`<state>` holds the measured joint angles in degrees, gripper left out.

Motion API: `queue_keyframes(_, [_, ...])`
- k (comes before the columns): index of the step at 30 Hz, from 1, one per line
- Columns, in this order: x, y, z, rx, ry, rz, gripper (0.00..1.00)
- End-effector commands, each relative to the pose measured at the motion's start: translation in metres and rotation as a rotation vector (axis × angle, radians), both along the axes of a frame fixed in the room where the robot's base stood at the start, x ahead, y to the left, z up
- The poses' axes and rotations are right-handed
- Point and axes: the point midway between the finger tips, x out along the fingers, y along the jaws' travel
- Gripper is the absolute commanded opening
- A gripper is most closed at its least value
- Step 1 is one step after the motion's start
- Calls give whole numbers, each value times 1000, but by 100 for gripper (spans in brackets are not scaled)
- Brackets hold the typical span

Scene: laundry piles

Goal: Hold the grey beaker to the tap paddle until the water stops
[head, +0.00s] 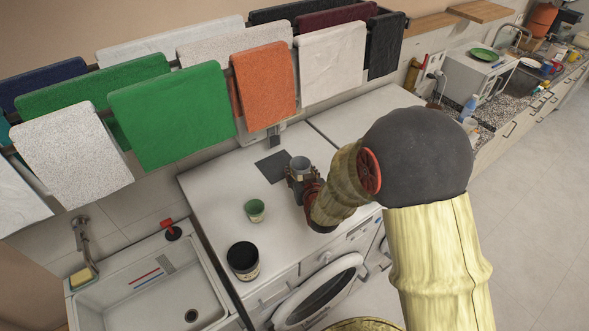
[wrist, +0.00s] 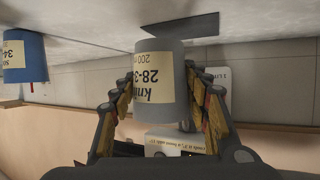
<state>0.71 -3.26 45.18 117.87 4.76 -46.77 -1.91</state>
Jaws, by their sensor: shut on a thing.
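The grey beaker (head: 300,163) is upright in my gripper (head: 301,182), its open mouth facing up, at the right edge of a dark grey mat (head: 270,167). In the wrist view, which is upside down, the beaker (wrist: 151,75) has a cream label and sits between my two fingers (wrist: 160,100), shut on it. A white box (head: 262,133) with a dark part on its front (head: 274,137) is on the wall behind the mat. In the wrist view a white box with print (wrist: 172,143) is partly hidden behind the beaker. I cannot see water or clear paddle contact.
A blue cup (wrist: 24,60) shows in the wrist view. A sink (head: 135,290) is at left; towels (head: 170,115) hang above.

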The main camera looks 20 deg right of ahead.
Motion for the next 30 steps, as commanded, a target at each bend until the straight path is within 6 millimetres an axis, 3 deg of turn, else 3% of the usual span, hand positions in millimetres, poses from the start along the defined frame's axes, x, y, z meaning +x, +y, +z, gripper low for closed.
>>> queue_keyframes(8, [15, 3, 3, -13, -9, 0, 22])
queue_keyframes(30, [90, 27, 1, -13, -11, 1, 22])
